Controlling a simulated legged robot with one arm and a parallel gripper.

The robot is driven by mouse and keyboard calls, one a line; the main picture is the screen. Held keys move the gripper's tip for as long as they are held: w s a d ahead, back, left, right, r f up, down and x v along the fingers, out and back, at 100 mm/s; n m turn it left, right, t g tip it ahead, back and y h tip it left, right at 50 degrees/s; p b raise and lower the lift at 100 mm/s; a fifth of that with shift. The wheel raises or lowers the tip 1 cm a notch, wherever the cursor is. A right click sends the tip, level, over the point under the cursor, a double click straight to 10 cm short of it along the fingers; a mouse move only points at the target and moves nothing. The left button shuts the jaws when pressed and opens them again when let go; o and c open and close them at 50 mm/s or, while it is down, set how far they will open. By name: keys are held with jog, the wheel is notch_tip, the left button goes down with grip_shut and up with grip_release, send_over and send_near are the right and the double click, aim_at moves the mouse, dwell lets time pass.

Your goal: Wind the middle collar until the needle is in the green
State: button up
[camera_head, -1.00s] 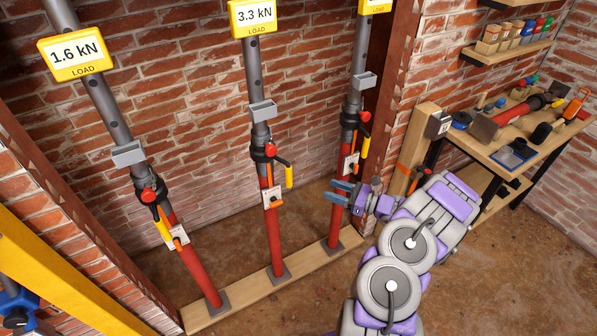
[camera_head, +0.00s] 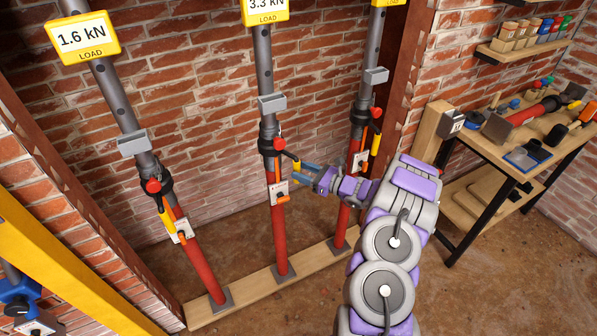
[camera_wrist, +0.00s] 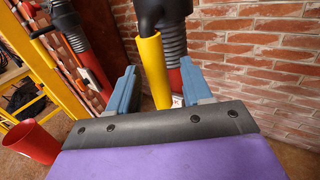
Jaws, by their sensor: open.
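The middle prop has a red lower tube (camera_head: 278,235), a black collar (camera_head: 267,140) with a red knob, and a yellow handle. Its load sign (camera_head: 265,8) reads 3.3 kN and is cut by the top edge; I see no needle or green band. My gripper (camera_head: 303,170) is open just right of this prop at handle height. In the wrist view a yellow handle (camera_wrist: 154,72) hangs between my blue jaws (camera_wrist: 158,90), apart from both as far as I can tell. Threaded grey tube (camera_wrist: 173,42) shows behind it. In the head view my jaws largely hide the handle.
The left prop (camera_head: 200,265) with a 1.6 kN sign (camera_head: 83,38) and the right prop (camera_head: 341,225) stand on the same wooden sill (camera_head: 255,287). A workbench (camera_head: 500,150) with tools is at right. A red bucket (camera_wrist: 32,142) is low left in the wrist view.

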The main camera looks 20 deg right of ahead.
jog(key=shift+w+a+r, duration=0.1)
jog(key=shift+w+a, duration=0.8)
jog(key=shift+a, duration=0.2)
jog(key=shift+d, duration=0.5)
jog(key=shift+c, duration=1.1)
jog(key=shift+a, duration=0.25)
grip_shut()
